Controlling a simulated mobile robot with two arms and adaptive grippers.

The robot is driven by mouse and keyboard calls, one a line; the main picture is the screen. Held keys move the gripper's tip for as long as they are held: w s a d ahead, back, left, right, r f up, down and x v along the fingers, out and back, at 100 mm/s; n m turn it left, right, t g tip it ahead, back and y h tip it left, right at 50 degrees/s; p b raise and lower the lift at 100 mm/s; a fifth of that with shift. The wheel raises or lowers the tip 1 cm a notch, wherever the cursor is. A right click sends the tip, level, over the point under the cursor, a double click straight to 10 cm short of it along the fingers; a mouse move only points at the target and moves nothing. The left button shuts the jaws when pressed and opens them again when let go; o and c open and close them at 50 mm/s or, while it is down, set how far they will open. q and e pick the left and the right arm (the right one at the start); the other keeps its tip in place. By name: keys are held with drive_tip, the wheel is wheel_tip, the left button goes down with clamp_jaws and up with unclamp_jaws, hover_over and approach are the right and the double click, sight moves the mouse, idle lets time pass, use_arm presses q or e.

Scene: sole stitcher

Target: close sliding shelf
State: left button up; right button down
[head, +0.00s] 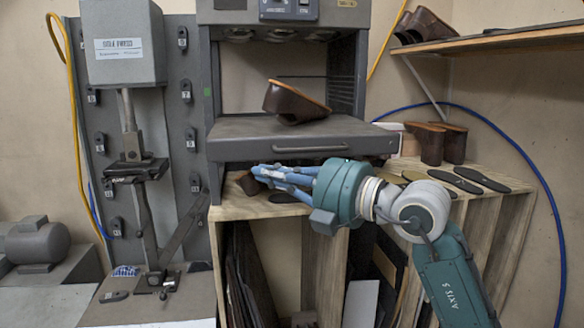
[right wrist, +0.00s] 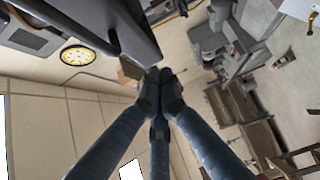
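The sliding shelf (head: 260,133) is a dark grey slab with a bar handle (head: 310,149) on its front edge. It sticks out forward from the uprights of the grey machine (head: 346,75). A brown shoe piece (head: 293,101) rests tilted on it. My right gripper (head: 258,174) is just below the shelf's front edge, left of the handle, with its blue fingers pointing left. In the right wrist view its fingertips (right wrist: 160,76) meet, with nothing clearly held between them. A dark slab that looks like the shelf (right wrist: 125,28) is close above them. My left gripper is out of view.
Below the shelf, a wooden rack (head: 235,212) holds a brown piece (head: 247,185) near my fingertips. A wall shelf (head: 510,39) is upper right. A grey post machine (head: 128,150) stands left.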

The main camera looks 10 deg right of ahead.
drive_tip(key=w, duration=0.1)
drive_tip(key=w+p, duration=0.1)
drive_tip(key=w, duration=0.1)
drive_tip(key=w+a, duration=0.1)
drive_tip(key=shift+w+f+p, duration=0.1)
drive_tip(key=shift+w+p, duration=0.25)
drive_tip(key=shift+w, duration=0.05)
drive_tip(key=shift+d, duration=0.1)
